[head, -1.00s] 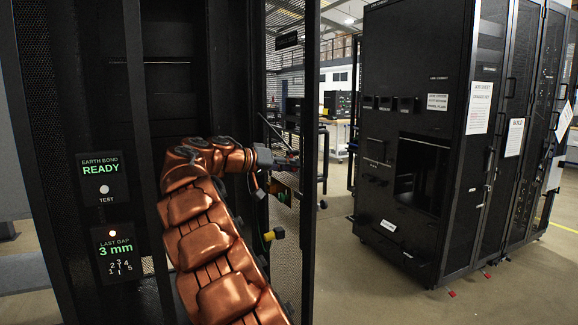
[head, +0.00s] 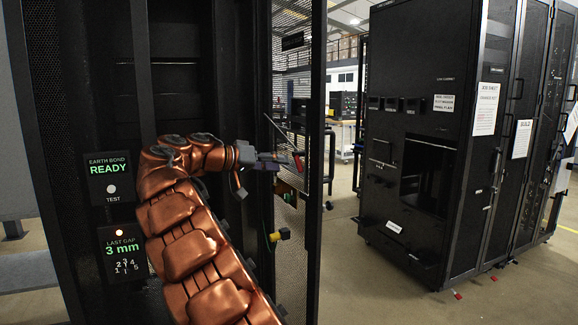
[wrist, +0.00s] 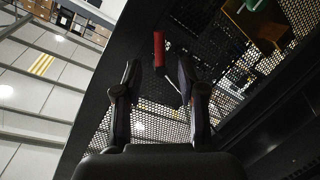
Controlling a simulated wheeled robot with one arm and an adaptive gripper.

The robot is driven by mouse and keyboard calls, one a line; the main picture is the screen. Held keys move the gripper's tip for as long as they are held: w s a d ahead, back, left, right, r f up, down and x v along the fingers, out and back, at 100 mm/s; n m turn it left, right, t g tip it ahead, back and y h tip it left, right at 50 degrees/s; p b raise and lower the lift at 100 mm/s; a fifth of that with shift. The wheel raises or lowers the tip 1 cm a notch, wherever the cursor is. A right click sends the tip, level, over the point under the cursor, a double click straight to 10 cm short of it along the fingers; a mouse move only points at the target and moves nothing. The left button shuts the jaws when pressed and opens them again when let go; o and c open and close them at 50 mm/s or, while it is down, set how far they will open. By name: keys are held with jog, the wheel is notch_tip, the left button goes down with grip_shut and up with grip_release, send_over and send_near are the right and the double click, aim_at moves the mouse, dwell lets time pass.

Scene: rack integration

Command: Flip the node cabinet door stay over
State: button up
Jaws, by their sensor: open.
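The open mesh door (head: 312,200) of the node cabinet (head: 180,75) stands in front of my gripper. A small red piece (head: 298,161), which looks like the grip of the door stay, shows at the door. In the wrist view the red grip (wrist: 158,48) stands upright just beyond the fingertips, roughly centred between them, with a thin light rod below it. My gripper (head: 272,161) points right toward it. In the wrist view my gripper (wrist: 157,78) is open, with nothing held; contact with the stay does not show. The stay's far end is unclear.
Two status panels (head: 109,178) are on the cabinet's left post; one reads READY, the other 3 mm. A yellow-tipped part (head: 280,235) hangs low by the door. Another black cabinet (head: 415,80) stands right, with floor (head: 345,270) free between.

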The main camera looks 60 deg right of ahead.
jog(key=v, duration=0.5)
jog(key=shift+w+a+r, duration=0.1)
jog(key=shift+a, duration=0.2)
dwell(0.4)
jog(key=s+a+f+n+t+y+p, duration=0.1)
jog(key=s+a+f+n+y+p, duration=0.2)
jog(key=s+a+f, duration=0.5)
jog(key=s+a+f+n+t+y+p, duration=0.2)
jog(key=s+a+f+n+y, duration=0.4)
jog(key=a, duration=1.5)
jog(key=s+a+f+n+t+y+p, duration=0.2)
jog(key=s+a+f+n+y+p, duration=0.2)
jog(key=s+a+f+n, duration=0.3)
jog(key=s+a+f, duration=0.3)
jog(key=s+a, duration=0.3)
jog(key=a, duration=0.2)
jog(key=shift+a+y, duration=0.25)
jog(key=shift+y, duration=0.15)
jog(key=shift+s+f, duration=0.1)
